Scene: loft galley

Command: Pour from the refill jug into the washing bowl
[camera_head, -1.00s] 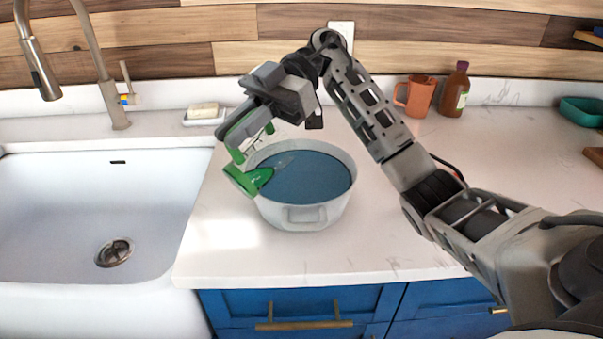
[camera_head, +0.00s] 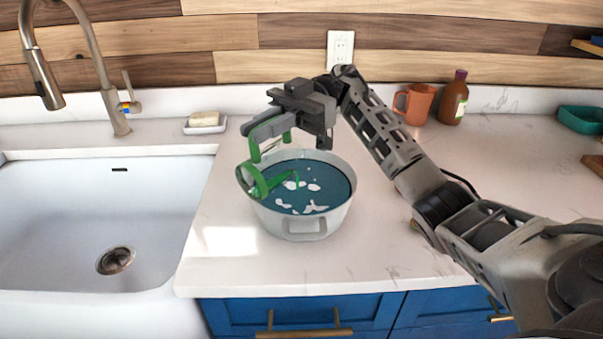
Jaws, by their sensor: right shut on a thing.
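The washing bowl (camera_head: 338,212) is a white round basin with side handles. It stands on the counter right of the sink and holds blue liquid with white patches on the surface. The refill jug (camera_head: 254,183) is green and small. It is tilted over the left rim of the bowl, and a thin green part shows over the liquid. My right gripper (camera_head: 268,137) is shut on the jug at the bowl's left back side. The gripper partly hides the jug. My left gripper is not in view.
A white sink (camera_head: 90,225) with a tap (camera_head: 112,100) lies to the left. An orange mug (camera_head: 414,103), a brown bottle (camera_head: 453,98) and a teal dish (camera_head: 581,119) stand at the back right. The front counter is clear.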

